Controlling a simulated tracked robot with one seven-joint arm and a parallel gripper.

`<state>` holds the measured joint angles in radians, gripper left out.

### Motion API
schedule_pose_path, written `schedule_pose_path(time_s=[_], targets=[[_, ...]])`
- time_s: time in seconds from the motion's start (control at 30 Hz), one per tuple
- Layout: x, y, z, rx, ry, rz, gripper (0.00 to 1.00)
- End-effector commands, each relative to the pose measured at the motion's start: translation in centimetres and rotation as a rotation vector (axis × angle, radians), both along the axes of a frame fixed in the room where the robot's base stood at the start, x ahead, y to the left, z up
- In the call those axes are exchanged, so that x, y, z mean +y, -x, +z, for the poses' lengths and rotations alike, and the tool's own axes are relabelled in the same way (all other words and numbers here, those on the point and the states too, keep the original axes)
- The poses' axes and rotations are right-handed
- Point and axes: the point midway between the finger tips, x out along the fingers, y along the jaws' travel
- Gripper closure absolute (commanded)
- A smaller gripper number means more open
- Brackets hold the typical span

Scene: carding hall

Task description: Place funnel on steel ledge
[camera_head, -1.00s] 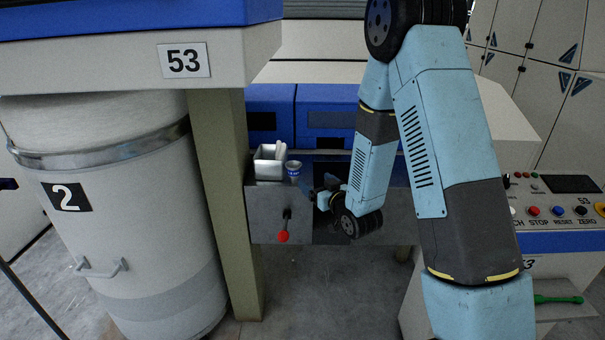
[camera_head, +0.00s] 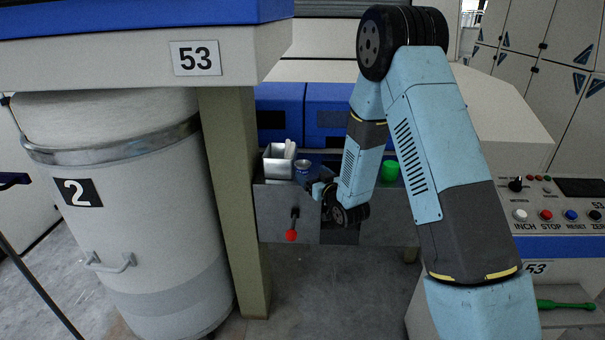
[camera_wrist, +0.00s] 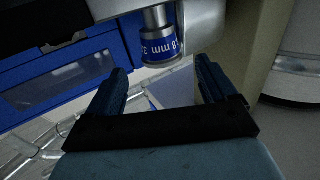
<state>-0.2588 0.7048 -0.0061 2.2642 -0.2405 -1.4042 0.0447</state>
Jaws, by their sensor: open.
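A small metal piece with a blue band (camera_head: 303,168), which looks like the funnel, stands upright beside a grey bin. In the wrist view the funnel (camera_wrist: 160,50) shows a narrow metal neck and a blue band with "mm" lettering.
The grey bin (camera_head: 278,164) holds pale items, left of the funnel. A red-knobbed lever (camera_head: 291,235) hangs on the ledge front. A beige post (camera_head: 238,215) stands left; a button console (camera_head: 555,215) stands right.

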Motion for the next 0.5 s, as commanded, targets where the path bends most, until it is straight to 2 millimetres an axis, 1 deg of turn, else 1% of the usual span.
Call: schedule_pose_path(time_s=[0.07, 0.3, 0.4, 0.5], targets=[[0.3, -0.5, 0.0, -0.001, 0.000, 0.001, 0.15], [2.0, -3.2, 0.0, -0.001, 0.000, 0.001, 0.15], [2.4, -4.0, 0.1, -0.001, 0.000, 0.001, 0.15], [2.6, -4.4, 0.1, -0.001, 0.000, 0.001, 0.15]])
